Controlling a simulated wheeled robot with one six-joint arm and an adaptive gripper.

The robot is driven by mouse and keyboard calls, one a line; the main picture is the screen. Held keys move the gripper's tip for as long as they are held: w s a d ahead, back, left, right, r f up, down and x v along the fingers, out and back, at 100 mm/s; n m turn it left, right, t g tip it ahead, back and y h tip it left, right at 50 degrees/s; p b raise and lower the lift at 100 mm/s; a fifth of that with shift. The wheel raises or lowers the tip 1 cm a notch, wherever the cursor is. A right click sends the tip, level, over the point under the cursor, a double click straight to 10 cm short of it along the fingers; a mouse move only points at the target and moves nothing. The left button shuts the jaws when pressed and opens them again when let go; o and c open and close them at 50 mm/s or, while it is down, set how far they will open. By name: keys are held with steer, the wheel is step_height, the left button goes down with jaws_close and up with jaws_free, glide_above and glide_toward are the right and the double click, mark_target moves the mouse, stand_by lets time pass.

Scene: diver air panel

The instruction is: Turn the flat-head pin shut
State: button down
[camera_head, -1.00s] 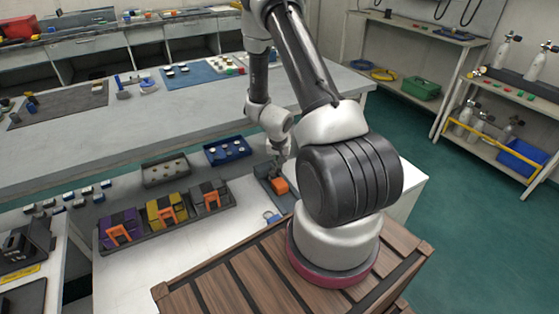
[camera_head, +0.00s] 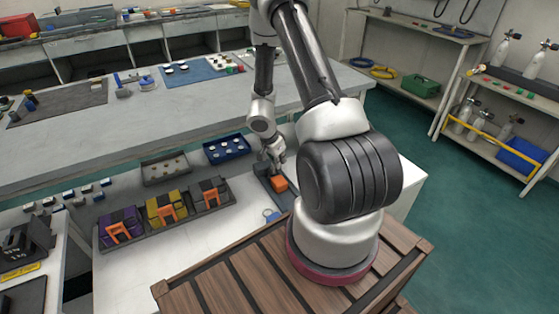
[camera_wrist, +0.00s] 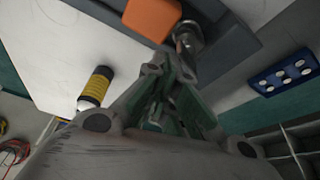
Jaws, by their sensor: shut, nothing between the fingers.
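In the wrist view, a round metal fitting (camera_wrist: 189,37) with a small copper-toned part sits on a dark grey plate beside an orange block (camera_wrist: 152,17). It looks like the flat-head pin's place, but the pin's head and its angle cannot be made out. My gripper (camera_wrist: 168,68) is shut and empty, its fingertips close below the fitting; whether they touch it I cannot tell. In the head view, my gripper (camera_head: 277,166) is just above the orange block (camera_head: 279,184) on its dark plate, and the pin is not discernible there.
A tray with purple, yellow and grey packs (camera_head: 163,212) stands left of the gripper. A blue tray (camera_head: 226,149) and a grey tray (camera_head: 165,169) lie behind. A black and yellow cylinder (camera_wrist: 96,87) shows in the wrist view.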

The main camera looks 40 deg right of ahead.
steer(key=m, duration=0.2)
steer(key=a+m+g, duration=0.1)
steer(key=m, duration=0.1)
steer(key=shift+s+m+g, duration=0.2)
steer(key=shift+m+g, duration=0.1)
steer(key=shift+a, duration=0.8)
steer(key=shift+w+m, duration=0.1)
steer(key=shift+m, duration=0.2)
stand_by(0.6)
